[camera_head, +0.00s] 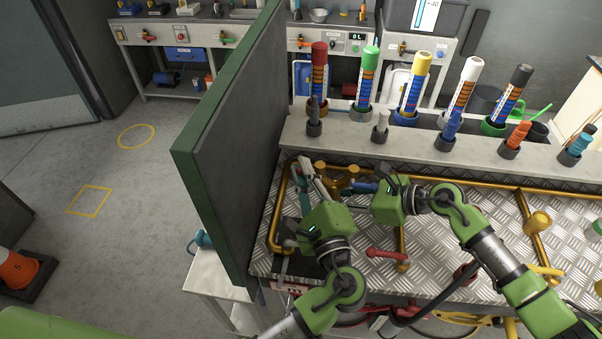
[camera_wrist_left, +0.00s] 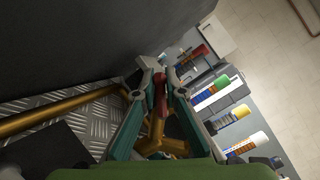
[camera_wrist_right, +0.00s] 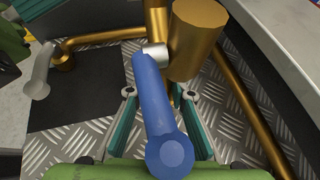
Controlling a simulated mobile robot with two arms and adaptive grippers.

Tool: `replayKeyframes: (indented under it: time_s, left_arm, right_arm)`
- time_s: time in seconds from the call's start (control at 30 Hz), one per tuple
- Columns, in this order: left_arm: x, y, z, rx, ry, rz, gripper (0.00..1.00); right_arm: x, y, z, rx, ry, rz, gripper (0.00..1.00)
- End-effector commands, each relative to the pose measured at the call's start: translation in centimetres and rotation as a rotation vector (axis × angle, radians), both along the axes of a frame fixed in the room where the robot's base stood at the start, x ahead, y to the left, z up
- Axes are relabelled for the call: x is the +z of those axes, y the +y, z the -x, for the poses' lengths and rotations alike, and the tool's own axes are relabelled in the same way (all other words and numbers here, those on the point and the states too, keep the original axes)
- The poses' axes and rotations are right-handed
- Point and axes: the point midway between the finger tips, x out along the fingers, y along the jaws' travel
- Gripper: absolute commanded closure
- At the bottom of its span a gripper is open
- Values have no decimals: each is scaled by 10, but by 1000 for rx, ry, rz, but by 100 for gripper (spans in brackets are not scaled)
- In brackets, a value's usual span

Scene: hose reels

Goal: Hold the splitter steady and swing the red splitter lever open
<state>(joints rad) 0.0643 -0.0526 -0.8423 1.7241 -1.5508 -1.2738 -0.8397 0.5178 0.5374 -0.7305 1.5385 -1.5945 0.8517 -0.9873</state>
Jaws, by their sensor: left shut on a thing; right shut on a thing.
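The brass splitter (camera_head: 345,183) sits at the back left of the tread-plate bench. It also shows as a thick brass cylinder in the right wrist view (camera_wrist_right: 196,40). My left gripper (camera_wrist_left: 158,84) is shut on the red lever (camera_wrist_left: 160,97), which joins brass piping just below it. In the head view my left gripper (camera_head: 305,166) is beside the dark panel, and the red lever is hidden. My right gripper (camera_wrist_right: 158,95) is shut on the blue lever (camera_wrist_right: 163,112), which stands up between its fingers. The contact is partly hidden by the lever itself.
A tall green-edged panel (camera_head: 225,130) stands close left of my left arm. Another red lever (camera_head: 385,254) sits on a brass pipe in front. A grey lever (camera_wrist_right: 40,72) is at left. Several colored tubes (camera_head: 411,86) stand on the rear ledge (camera_head: 400,152).

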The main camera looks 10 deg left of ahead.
Motion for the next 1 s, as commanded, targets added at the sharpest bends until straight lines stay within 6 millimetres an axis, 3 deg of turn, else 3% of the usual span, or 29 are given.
replayKeyframes:
  time_s: [0.5,1.0]
  left_arm:
    - [10,-14,0,-4,2,-438,100]
    - [13,-20,0,-5,2,-600,100]
  right_arm:
    - [0,0,0,0,0,1,91]
    - [0,0,0,1,0,0,91]
